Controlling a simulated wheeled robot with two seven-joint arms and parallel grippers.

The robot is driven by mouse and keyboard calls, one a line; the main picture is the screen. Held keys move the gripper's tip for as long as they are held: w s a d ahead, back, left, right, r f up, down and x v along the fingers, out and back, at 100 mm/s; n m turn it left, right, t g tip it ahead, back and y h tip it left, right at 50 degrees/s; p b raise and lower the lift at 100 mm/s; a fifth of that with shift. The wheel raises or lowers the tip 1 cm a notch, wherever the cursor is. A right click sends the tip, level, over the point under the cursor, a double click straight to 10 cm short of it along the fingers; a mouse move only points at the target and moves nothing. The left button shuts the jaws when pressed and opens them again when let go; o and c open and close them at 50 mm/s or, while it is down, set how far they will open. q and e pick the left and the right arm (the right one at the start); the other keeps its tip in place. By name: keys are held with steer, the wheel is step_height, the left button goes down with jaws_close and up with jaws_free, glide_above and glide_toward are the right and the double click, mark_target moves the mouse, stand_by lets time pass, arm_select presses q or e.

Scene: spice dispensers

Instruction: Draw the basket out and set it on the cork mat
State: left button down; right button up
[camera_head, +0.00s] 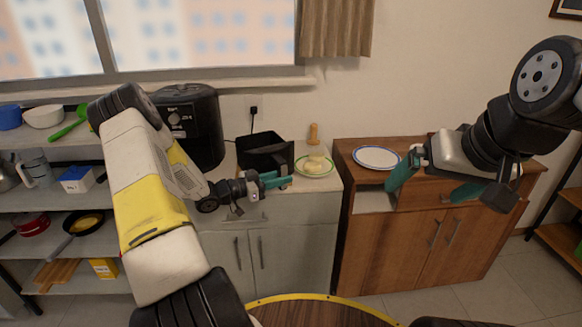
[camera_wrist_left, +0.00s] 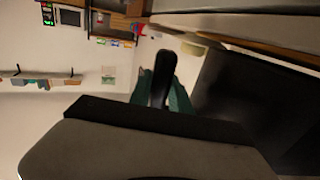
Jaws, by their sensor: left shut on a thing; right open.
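The black basket (camera_head: 262,150) is to the right of the black air fryer (camera_head: 190,125) on the back counter, and looks drawn out of it. I cannot tell whether the basket touches the counter. My left gripper (camera_head: 272,181) is at the basket's near side, shut on its handle. In the left wrist view the green fingers pinch the black handle (camera_wrist_left: 162,78), and the dark basket wall (camera_wrist_left: 250,100) fills the right side. My right gripper (camera_head: 434,182) is open and empty in front of the wooden cabinet. I cannot make out a cork mat.
A green-rimmed plate with pale food (camera_head: 314,166) sits close to the basket's right. A blue-rimmed plate (camera_head: 376,157) lies on the wooden cabinet (camera_head: 345,150). Shelves with kitchenware (camera_head: 65,210) stand at the left.

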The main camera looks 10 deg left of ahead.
arm_select(q)
steer(key=shift+f, duration=0.15)
steer(key=c, duration=1.1)
jaws_free()
steer(key=shift+f, duration=0.1)
steer(key=shift+s+a, duration=0.1)
steer(key=v, duration=0.7)
steer(key=shift+s+a, duration=0.2)
steer(key=shift+a, duration=0.1)
